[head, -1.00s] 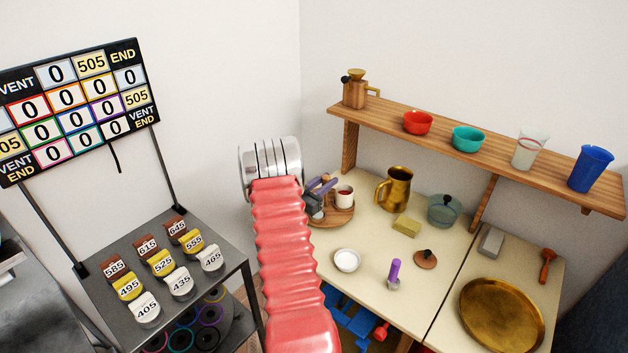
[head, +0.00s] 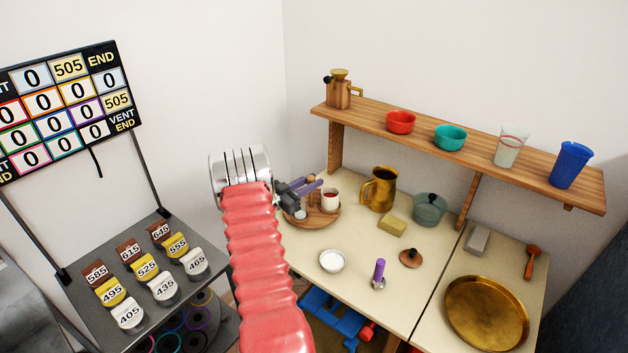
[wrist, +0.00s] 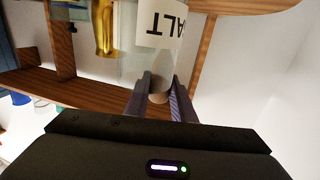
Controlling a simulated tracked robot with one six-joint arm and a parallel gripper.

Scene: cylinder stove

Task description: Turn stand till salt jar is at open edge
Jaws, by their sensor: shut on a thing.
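The stand (head: 325,221) is a round wooden turntable at the back left of the cream table. A white cup with red contents (head: 329,201) stands on its right side, and a small white item (head: 300,214) shows at its front left. My gripper (head: 308,187) is over the stand. In the wrist view, my gripper (wrist: 159,92) is shut on a pale rounded knob (wrist: 159,84). The salt jar, clear with a white label (wrist: 160,24) reading "ALT" upside down, is just beyond the fingers. In the head view I cannot make out the salt jar.
A brass mug (head: 379,190), yellow sponge (head: 392,226) and teal lidded pot (head: 429,209) stand right of the stand. A white bowl (head: 332,261) and purple-handled tool (head: 379,273) are in front. A wooden shelf (head: 470,150) with cups runs above.

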